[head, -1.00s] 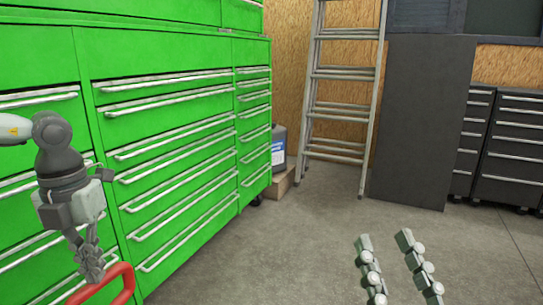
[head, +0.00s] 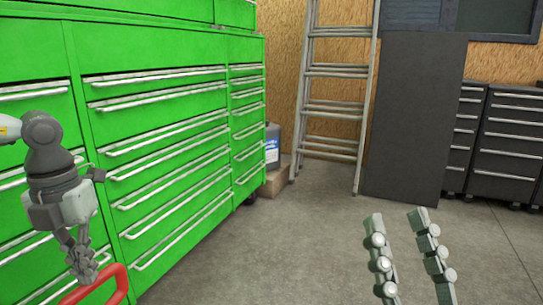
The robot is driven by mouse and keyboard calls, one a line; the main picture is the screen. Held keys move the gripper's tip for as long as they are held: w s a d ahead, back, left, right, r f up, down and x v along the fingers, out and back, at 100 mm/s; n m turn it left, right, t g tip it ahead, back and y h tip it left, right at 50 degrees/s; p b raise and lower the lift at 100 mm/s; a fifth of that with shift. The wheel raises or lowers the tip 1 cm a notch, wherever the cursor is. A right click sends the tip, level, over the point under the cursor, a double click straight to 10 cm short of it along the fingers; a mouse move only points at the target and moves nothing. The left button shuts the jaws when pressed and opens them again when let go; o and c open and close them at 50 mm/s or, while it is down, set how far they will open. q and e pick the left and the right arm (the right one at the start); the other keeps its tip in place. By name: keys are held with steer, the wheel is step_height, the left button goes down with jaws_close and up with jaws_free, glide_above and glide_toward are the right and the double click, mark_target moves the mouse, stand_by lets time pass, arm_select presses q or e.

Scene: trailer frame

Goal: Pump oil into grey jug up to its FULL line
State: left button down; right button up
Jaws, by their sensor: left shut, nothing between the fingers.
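My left gripper (head: 84,268) is shut and empty at the lower left, pointing down in front of the green cabinet. A red loop-shaped handle (head: 118,280) shows just below and beside its fingertips; what it belongs to is cut off by the bottom edge. My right gripper (head: 397,218) is open and empty over the floor at the lower right, its two fingers apart. A dark grey container with a blue and white label (head: 272,148) stands beyond the cabinet's far end, partly hidden. I cannot tell whether it is the task's jug. No pump or FULL line is visible.
The green drawer cabinet (head: 155,50) fills the left side. A wooden box (head: 276,180) is under the grey container. A ladder (head: 335,110), a dark panel (head: 415,120) and black drawer units (head: 510,145) stand at the back. The concrete floor (head: 290,240) between is clear.

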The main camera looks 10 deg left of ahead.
arm_select(q)
steer(key=shift+r, duration=0.55)
step_height(320, 180, up, 4)
steer(key=p, duration=0.3)
steer(key=shift+r, duration=0.5)
arm_select(e)
steer(key=w+a+f+g+h, duration=0.1)
steer(key=w+f+g+h, duration=0.1)
steer(key=w+f+g, duration=0.35)
arm_select(q)
steer(key=shift+r+p, duration=1.5)
steer(key=shift+r, duration=0.95)
arm_select(e)
steer(key=s+d+f+g+h, duration=0.1)
steer(key=d+f+g+h, duration=0.1)
steer(key=f, duration=0.6)
steer(key=s+d+f+g+h, duration=0.2)
steer(key=d+f+g, duration=0.3)
steer(key=f, duration=0.2)
steer(key=shift+f, duration=0.4)
steer(key=shift+w+g, duration=0.1)
steer(key=shift+g, duration=0.15)
